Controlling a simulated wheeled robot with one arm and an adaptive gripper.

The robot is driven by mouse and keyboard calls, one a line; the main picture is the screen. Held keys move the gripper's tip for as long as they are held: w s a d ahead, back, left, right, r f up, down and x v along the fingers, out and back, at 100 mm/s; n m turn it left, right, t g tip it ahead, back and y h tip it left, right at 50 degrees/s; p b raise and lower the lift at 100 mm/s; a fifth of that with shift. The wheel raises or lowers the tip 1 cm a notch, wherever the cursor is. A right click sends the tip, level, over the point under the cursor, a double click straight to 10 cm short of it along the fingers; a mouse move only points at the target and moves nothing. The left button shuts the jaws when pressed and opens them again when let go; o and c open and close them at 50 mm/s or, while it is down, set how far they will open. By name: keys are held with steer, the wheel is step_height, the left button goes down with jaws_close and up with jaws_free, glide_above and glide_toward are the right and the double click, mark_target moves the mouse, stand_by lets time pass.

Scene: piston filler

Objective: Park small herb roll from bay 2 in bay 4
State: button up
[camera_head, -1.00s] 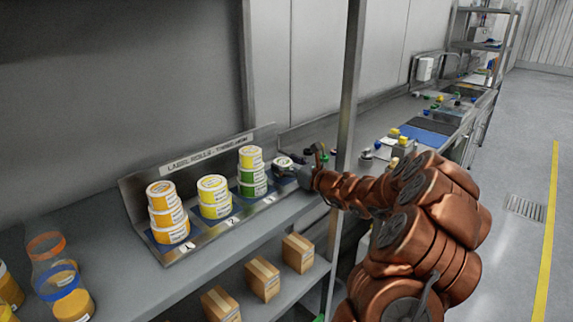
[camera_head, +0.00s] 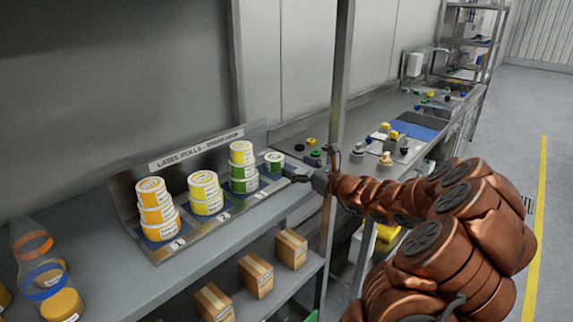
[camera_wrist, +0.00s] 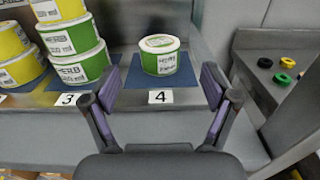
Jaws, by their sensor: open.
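A small green herb roll with a white lid (camera_wrist: 159,56) stands upright on the blue pad of bay 4 (camera_wrist: 190,80). It also shows in the head view (camera_head: 274,161), at the right end of the label-roll rack (camera_head: 187,243). My gripper (camera_wrist: 160,84) is open and empty, its fingers apart on either side of the near front of bay 4, with the roll beyond the fingertips. In the head view my gripper (camera_head: 292,176) is just right of the roll. Bay 2 holds a stack of yellow rolls (camera_head: 205,194); no green roll shows there.
Bay 3 holds a stack with a yellow roll (camera_head: 242,152) above green herb rolls (camera_wrist: 76,50), close left of my gripper. Bay 1 holds orange-banded rolls (camera_head: 155,208). A post (camera_head: 340,110) stands by my arm. Cardboard boxes (camera_head: 256,275) sit on the shelf below.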

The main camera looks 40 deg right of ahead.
steer(key=shift+v, duration=2.05)
steer(key=shift+a, duration=0.15)
